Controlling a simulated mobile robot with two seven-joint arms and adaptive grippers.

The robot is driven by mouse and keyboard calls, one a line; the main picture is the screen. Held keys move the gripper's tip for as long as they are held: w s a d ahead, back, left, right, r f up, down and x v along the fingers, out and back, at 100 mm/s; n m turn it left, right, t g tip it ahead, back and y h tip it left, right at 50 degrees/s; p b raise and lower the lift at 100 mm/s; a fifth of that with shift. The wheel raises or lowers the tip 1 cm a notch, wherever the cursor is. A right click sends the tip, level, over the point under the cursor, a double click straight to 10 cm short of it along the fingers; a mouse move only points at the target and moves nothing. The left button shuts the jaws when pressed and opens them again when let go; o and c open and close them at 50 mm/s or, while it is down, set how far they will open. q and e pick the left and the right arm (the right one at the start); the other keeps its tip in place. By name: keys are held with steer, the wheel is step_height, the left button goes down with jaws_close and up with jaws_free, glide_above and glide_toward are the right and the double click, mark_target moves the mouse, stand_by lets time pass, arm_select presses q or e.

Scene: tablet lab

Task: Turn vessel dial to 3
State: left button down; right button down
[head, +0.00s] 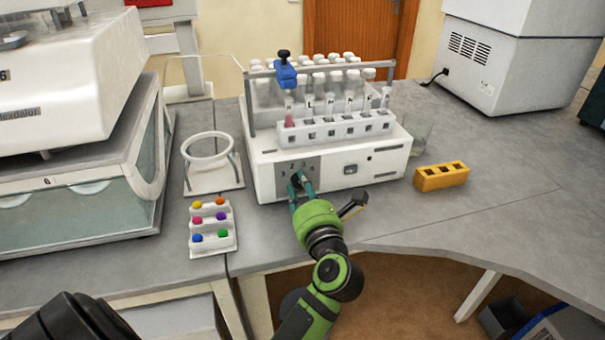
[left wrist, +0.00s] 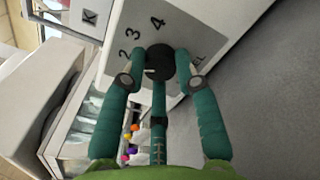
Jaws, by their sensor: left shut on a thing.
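The vessel dial is a small black knob (head: 296,180) on a grey number panel (head: 312,165) at the front left of the white tube machine (head: 262,184). In the left wrist view, the dial (left wrist: 160,58) sits between the teal fingers, with the figures 2, 3 and 4 around it. My left gripper (head: 301,185) is shut on the dial, one finger on each side. It also shows in the left wrist view (left wrist: 160,78). I cannot tell which figure the dial points to. My right gripper is not in view.
A rack of capped tubes (head: 335,127) and a blue clamp (head: 286,74) are on the machine. A yellow block (head: 441,176) lies to its right, a white ring stand (head: 210,188) and a tray of coloured pieces (head: 226,242) to its left. The right bench top is mostly clear.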

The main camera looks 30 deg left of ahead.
arm_select(q)
steer(key=m+p, duration=0.4)
steer(key=p, duration=0.1)
steer(key=m+p, duration=0.2)
steer(key=shift+r+p, duration=0.3)
steer(key=shift+r, duration=0.1)
steer(key=shift+f+m+p, duration=0.1)
steer(key=shift+m+p, duration=1)
steer(key=shift+f+m+p, duration=0.1)
steer(key=shift+m+p, duration=0.2)
steer(key=c, duration=0.9)
jaws_free()
steer(key=shift+a, duration=0.1)
steer(key=shift+w+f, duration=0.1)
steer(key=shift+f, duration=0.05)
